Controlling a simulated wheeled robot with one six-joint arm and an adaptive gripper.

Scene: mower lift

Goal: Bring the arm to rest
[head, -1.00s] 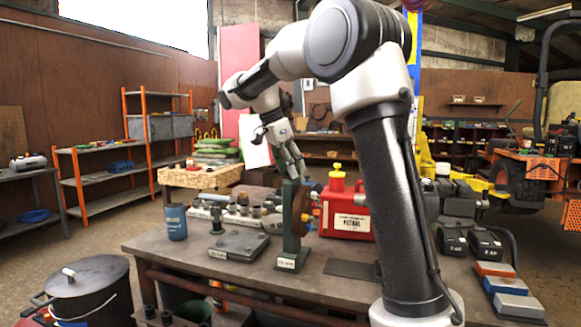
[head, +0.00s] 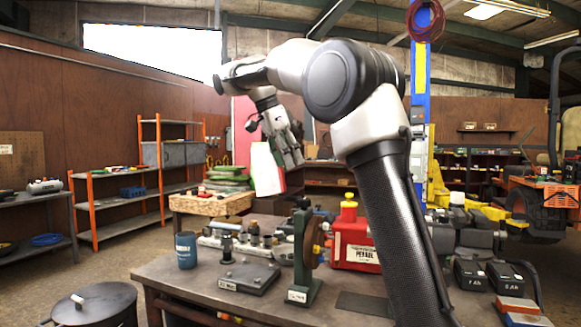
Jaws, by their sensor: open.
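My gripper (head: 291,158) is at the end of my arm, above the workbench and behind the green upright stand. Its fingers point down and to the right. It is open and I see nothing between the fingers. It appears clear of the bench and of the things on it. My arm rises at the right, bends at a large elbow near the top and reaches left to the wrist.
The workbench (head: 160,270) holds a green stand (head: 301,255), a red petrol can (head: 352,240), a blue tin (head: 186,250) and a flat metal plate (head: 249,277). Batteries (head: 470,275) lie at the right. A lidded drum (head: 95,305) stands front left. Orange-framed shelves (head: 120,205) stand behind.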

